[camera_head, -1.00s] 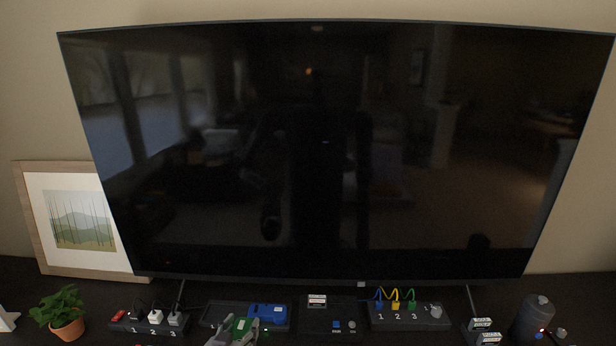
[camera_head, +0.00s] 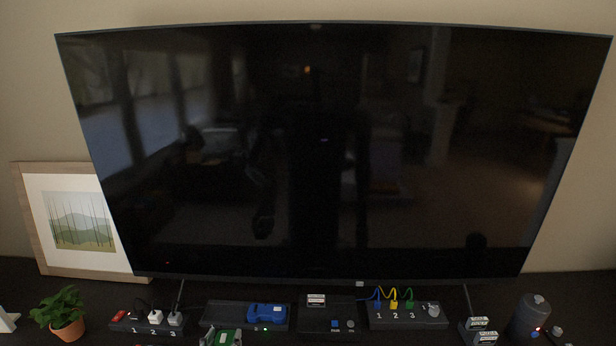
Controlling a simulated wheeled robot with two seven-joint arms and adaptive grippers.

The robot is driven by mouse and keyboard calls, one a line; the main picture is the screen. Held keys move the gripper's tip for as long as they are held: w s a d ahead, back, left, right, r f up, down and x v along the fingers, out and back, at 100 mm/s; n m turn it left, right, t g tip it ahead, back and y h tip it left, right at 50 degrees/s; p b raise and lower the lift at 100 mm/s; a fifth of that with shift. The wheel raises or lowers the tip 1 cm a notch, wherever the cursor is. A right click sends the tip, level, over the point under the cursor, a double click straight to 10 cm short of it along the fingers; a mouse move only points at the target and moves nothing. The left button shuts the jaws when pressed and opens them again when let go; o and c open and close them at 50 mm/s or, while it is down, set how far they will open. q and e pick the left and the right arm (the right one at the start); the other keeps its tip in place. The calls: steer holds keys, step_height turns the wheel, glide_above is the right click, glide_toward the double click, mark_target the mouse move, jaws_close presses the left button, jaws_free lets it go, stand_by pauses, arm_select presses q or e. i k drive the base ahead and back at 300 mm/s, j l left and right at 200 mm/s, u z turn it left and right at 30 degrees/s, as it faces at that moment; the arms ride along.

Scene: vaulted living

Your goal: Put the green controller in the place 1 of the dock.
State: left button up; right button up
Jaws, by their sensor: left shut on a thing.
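The dock (camera_head: 222,310) is a dark, low tray below the TV, left of centre. A blue controller (camera_head: 267,313) sits in its right part, and the left part looks empty. A green controller (camera_head: 222,338) shows at the bottom edge in front of the dock, cut off by the frame. My left gripper (camera_head: 222,343) is shut on it, with only bits of the fingers showing. My right gripper is not in view. I cannot read any place numbers on the dock.
Left of the dock is a power strip (camera_head: 146,328) with plugs. To the right are a dark console (camera_head: 315,319), a hub (camera_head: 383,322) with coloured cables, small white-labelled boxes (camera_head: 480,338) and a dark cylinder (camera_head: 529,316). A large TV (camera_head: 330,150) stands behind.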

mark_target(225, 314)
steer(key=l, duration=0.6)
steer(key=k+l, duration=0.15)
steer(key=l, duration=1.05)
steer(key=k, duration=0.05)
